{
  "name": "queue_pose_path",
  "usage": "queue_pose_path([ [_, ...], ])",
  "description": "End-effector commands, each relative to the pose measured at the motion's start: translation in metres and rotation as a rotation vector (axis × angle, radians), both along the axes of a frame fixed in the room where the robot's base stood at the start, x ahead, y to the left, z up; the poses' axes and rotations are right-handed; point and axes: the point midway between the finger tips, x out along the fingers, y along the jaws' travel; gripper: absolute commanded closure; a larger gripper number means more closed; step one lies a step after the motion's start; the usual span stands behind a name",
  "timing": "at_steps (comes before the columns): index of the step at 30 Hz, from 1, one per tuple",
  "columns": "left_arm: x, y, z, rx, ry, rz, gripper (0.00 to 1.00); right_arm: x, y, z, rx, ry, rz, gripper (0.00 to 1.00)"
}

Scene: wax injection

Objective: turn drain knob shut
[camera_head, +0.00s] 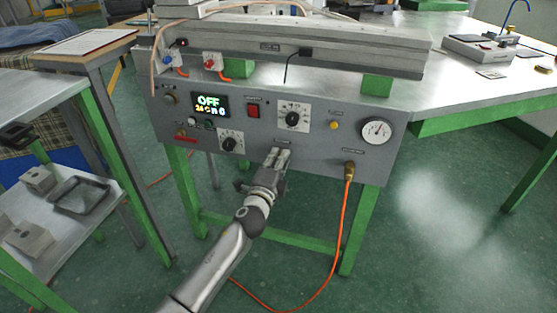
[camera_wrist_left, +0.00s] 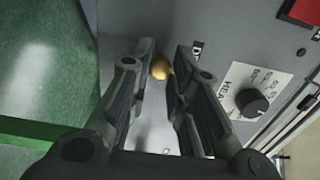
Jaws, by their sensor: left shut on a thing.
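My left gripper (camera_head: 281,156) reaches up to the lower middle of the grey control panel (camera_head: 318,160). Its fingers cover the spot below a small label there. In the left wrist view, a round brass-coloured knob (camera_wrist_left: 161,67) sits on the panel between the two fingertips of my left gripper (camera_wrist_left: 163,72). I take it to be the drain knob. The fingers are shut on it. The knob is hidden in the head view, and its turn angle cannot be told. My right gripper is not in view.
An orange hose (camera_head: 343,215) hangs from a brass fitting (camera_head: 349,171) right of the gripper.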

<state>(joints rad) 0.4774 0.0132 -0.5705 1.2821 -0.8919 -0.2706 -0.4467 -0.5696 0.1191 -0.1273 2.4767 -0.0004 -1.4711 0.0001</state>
Motion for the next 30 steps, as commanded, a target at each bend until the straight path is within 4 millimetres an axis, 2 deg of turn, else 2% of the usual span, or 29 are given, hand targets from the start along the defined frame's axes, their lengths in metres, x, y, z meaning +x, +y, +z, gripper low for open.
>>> queue_pose_path([
  [2,-0.001,-0.001,-0.002,0.001,0.002,-0.001,1.0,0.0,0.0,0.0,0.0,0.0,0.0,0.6],
  [3,-0.001,-0.001,-0.002,0.001,0.002,-0.001,0.79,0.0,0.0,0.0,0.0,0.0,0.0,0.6],
  [8,-0.001,-0.001,-0.001,0.0,0.002,-0.001,0.6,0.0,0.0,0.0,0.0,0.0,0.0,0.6],
  [20,-0.004,0.001,-0.001,-0.001,0.001,0.0,0.6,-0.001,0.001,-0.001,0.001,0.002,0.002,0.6],
  [26,-0.024,0.008,-0.002,0.001,0.002,0.0,0.6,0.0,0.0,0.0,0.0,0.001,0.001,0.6],
  [30,-0.045,0.014,-0.002,0.001,0.002,-0.001,0.6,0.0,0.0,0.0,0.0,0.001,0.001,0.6],
])
